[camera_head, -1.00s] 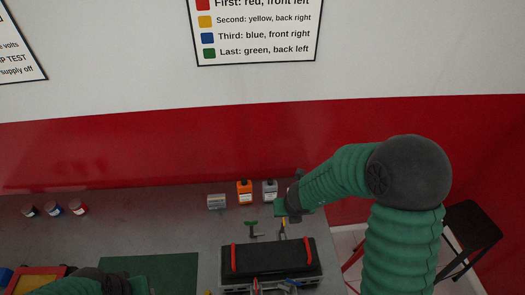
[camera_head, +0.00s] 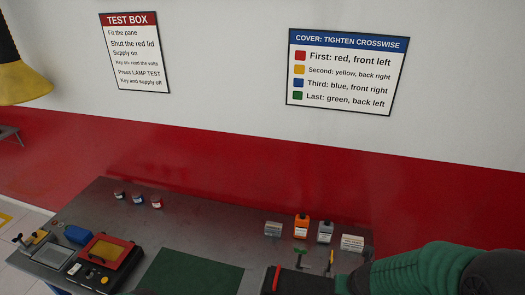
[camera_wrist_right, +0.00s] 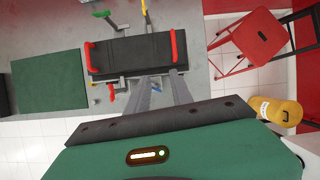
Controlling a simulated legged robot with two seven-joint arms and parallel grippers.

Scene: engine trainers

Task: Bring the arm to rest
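My right arm (camera_head: 430,272) comes in at the lower right of the head view, green with a dark joint. In the right wrist view my right gripper (camera_wrist_right: 160,84) has two grey fingers with a gap between them and nothing held. They point towards the front edge of a black cover (camera_wrist_right: 130,55) with red handles, apparently above or in front of it. I cannot tell contact. My left gripper is not in view.
The grey bench holds a green mat (camera_head: 190,272), a test box with a red lid (camera_head: 106,250), several bottles such as an orange one (camera_head: 301,227), and small jars (camera_head: 138,198). A red stool (camera_wrist_right: 258,36) and a yellow cylinder (camera_wrist_right: 277,110) stand on the floor.

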